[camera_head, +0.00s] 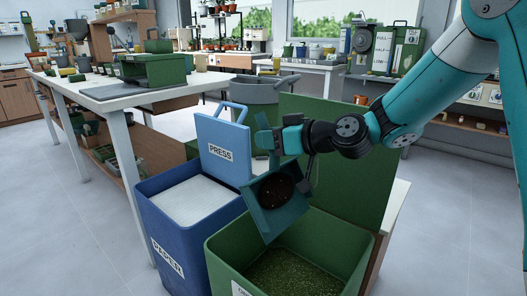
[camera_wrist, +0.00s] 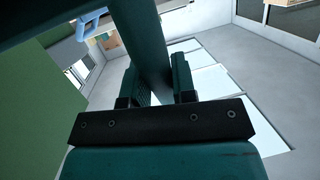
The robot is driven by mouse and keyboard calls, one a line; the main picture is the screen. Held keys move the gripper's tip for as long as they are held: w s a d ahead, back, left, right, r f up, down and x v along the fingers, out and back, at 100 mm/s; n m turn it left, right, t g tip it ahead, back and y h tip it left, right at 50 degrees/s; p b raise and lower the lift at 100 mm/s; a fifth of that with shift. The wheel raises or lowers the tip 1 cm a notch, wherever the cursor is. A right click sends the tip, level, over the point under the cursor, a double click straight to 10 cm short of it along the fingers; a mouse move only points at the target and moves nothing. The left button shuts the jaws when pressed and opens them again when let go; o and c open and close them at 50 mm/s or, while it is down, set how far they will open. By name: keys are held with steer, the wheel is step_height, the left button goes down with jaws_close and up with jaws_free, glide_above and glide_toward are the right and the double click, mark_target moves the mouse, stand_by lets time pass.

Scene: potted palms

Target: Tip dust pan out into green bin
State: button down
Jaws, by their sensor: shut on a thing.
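The teal dust pan (camera_head: 262,222) hangs steeply tilted over the green bin (camera_head: 222,258), its lower edge near or just inside the bin's opening. Dark soil (camera_head: 275,188) shows on the pan. My gripper (camera_head: 266,140) is above the pan, at the end of the teal arm. In the wrist view, my gripper's fingers (camera_wrist: 158,84) are shut on the pan's teal handle (camera_wrist: 148,45). The green bin's lid (camera_head: 345,180) stands open behind the pan. Greenish-brown matter lies inside the bin.
A blue paper bin (camera_head: 165,235) with its lid (camera_head: 222,150) raised stands close on the left. A grey bin (camera_head: 262,92) is behind. A white workbench (camera_head: 108,92) stands at the left. Floor at the far left is clear.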

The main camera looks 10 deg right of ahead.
steer(key=s+d+r+t+y+b, duration=0.1)
steer(key=s+b, duration=0.4)
steer(key=b, duration=0.6)
steer(key=shift+s+d+r+n+t+y, duration=0.25)
steer(key=shift+d+t+y, duration=0.5)
steer(key=shift+d, duration=0.5)
steer(key=shift+w+a+r, duration=0.1)
steer(key=shift+w, duration=0.05)
